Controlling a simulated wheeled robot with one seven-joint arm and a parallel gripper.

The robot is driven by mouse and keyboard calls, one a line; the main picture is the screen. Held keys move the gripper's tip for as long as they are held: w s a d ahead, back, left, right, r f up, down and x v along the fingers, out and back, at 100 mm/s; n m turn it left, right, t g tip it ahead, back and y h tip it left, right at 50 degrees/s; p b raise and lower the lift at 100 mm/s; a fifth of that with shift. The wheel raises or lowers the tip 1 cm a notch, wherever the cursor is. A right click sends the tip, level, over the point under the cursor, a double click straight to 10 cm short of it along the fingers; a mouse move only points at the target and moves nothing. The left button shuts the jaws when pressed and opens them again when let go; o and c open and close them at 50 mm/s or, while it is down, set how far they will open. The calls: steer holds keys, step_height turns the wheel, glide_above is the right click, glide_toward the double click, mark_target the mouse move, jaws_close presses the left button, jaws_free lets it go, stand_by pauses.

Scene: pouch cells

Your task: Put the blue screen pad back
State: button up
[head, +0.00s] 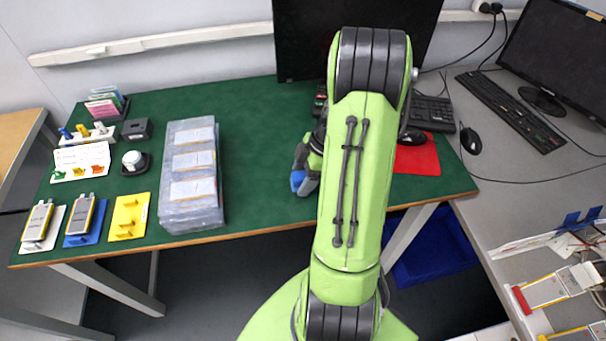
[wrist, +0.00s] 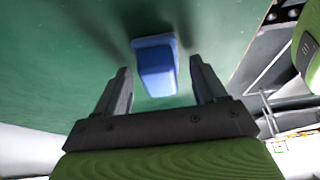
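A small blue block (wrist: 155,68), which I take to be the blue screen pad, is in the middle of the wrist view. It is over the green tabletop. My gripper (wrist: 160,75) has its two dark fingers apart, one on each side of the block, with a visible gap at both sides. In the head view a blue piece (head: 299,181) shows beside my gripper at the left of my arm, near the table's front half. My arm hides part of that area, and I cannot tell how high the fingers are.
A white rack (head: 88,134) with blue, yellow and white pieces stands at the back left. Blue (head: 87,238), yellow (head: 130,217) and white holders lie front left. A clear box (head: 192,215) stands between them and my gripper. A monitor (head: 330,50) stands behind; a red mat (head: 418,160) lies right.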

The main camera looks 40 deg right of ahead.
steer(key=p+v, duration=0.4)
steer(key=v, duration=0.8)
step_height(320, 180, up, 5)
steer(key=m+h, duration=0.1)
steer(key=m, duration=0.1)
glide_above(300, 180)
steer(key=s+a+r+m+h, duration=0.1)
steer(key=a+r+m+h, duration=0.3)
steer(key=a, duration=0.6)
steer(key=s+a+r+m+t+y, duration=0.1)
steer(key=s+a+r+m+t, duration=0.2)
steer(key=s+a+m, duration=0.2)
steer(key=s+a, duration=0.3)
steer(key=s, duration=0.1)
steer(key=shift+s+a+r, duration=0.2)
steer(key=shift+a+r, duration=0.05)
steer(key=shift+r, duration=0.15)
steer(key=shift+r, duration=0.1)
